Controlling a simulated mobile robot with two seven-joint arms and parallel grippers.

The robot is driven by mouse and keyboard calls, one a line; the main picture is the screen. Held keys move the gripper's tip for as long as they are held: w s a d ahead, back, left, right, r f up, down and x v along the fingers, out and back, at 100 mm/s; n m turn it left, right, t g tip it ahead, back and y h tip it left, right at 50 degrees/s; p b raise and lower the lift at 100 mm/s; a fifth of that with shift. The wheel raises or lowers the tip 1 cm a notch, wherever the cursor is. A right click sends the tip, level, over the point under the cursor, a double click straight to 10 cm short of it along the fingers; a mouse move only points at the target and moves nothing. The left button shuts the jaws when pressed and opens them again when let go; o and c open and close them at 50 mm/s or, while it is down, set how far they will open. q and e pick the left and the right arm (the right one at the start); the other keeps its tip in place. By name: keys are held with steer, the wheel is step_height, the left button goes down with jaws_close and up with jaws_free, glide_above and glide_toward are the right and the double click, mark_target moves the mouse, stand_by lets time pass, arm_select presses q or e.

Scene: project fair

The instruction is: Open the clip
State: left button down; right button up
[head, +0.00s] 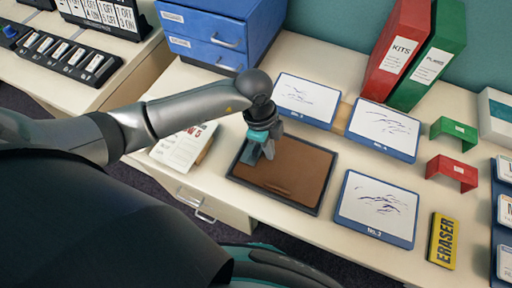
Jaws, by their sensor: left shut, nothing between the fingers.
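My left gripper (261,152) is shut and empty. It points down over the upper left part of a brown board with a dark frame (290,168), which lies on the cream desk. I cannot tell whether the fingertips touch the board. A small raised ridge shows near the board's front edge. I cannot make out a clip for certain; my gripper and wrist hide part of the board's far left edge. My right gripper is not in view.
Blue-framed whiteboards with scribbles (377,207) lie behind and right of the board. A yellow eraser (443,240), red bracket (452,172) and green bracket (454,133) lie further right. Blue drawers (215,52) stand behind; a paper pad (183,147) lies left.

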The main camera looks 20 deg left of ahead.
mark_target(257, 148)
arm_select(q)
steer(key=shift+f+b, duration=0.45)
steer(key=shift+f, duration=0.3)
steer(key=shift+r, duration=0.2)
stand_by(0.4)
steer(key=shift+r+p, duration=0.8)
steer(key=shift+p, duration=0.3)
steer(key=shift+a+p, duration=0.45)
steer(key=shift+a, duration=1.4)
stand_by(0.5)
steer(key=shift+a+r+p, duration=0.5)
steer(key=shift+a+p, duration=0.25)
steer(key=shift+p, duration=0.15)
stand_by(0.6)
steer(key=shift+w+r, duration=0.1)
steer(key=shift+r, duration=0.05)
stand_by(0.5)
step_height(257, 148, up, 7)
steer(key=p, duration=0.8)
